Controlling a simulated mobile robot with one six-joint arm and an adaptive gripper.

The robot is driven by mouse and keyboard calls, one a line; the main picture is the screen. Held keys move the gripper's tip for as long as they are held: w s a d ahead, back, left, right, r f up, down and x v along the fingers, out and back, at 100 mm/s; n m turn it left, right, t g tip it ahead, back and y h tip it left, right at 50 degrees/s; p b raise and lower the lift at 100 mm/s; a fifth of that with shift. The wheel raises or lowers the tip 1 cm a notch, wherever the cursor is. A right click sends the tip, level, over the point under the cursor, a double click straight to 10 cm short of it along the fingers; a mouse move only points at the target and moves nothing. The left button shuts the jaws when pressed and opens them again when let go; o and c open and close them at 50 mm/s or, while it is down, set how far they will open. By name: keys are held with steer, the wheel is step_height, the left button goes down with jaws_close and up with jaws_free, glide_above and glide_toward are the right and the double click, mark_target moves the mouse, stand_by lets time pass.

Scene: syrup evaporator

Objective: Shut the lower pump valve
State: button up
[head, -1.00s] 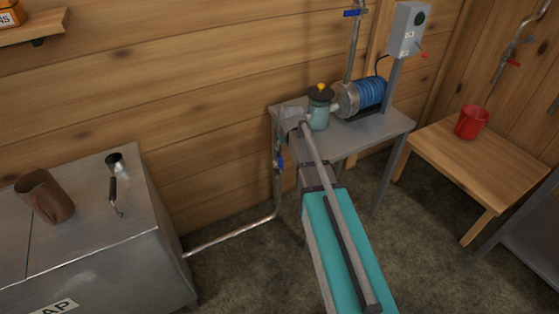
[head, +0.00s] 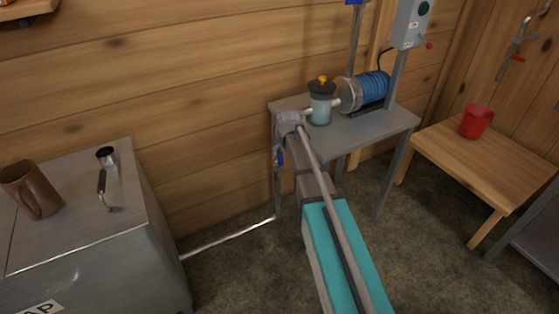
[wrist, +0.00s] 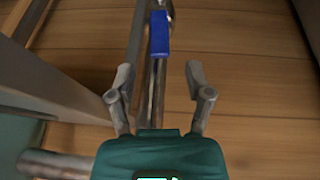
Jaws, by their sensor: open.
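The lower pump valve's blue handle (head: 281,158) is on the thin vertical pipe by the left end of the pump table, partly hidden by my arm. In the wrist view the blue handle (wrist: 159,34) lies in line with the pipe, just beyond my fingertips. My gripper (wrist: 160,78) is open and empty, with one finger on each side of the pipe as seen there. The handle is apart from both fingers. I cannot tell whether the pipe lies between the fingers or behind them. In the head view my arm hides the gripper.
The grey pump table (head: 385,130) carries a blue-ribbed pump motor (head: 372,88) and a jar with a dark lid (head: 320,108). A table leg (wrist: 60,75) runs close on the wrist view's left. A metal pipe (head: 230,238) runs low to the steel evaporator (head: 100,245).

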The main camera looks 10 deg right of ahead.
mark_target(280, 154)
steer(key=shift+b+x, duration=2.15)
steer(key=shift+x, duration=0.5)
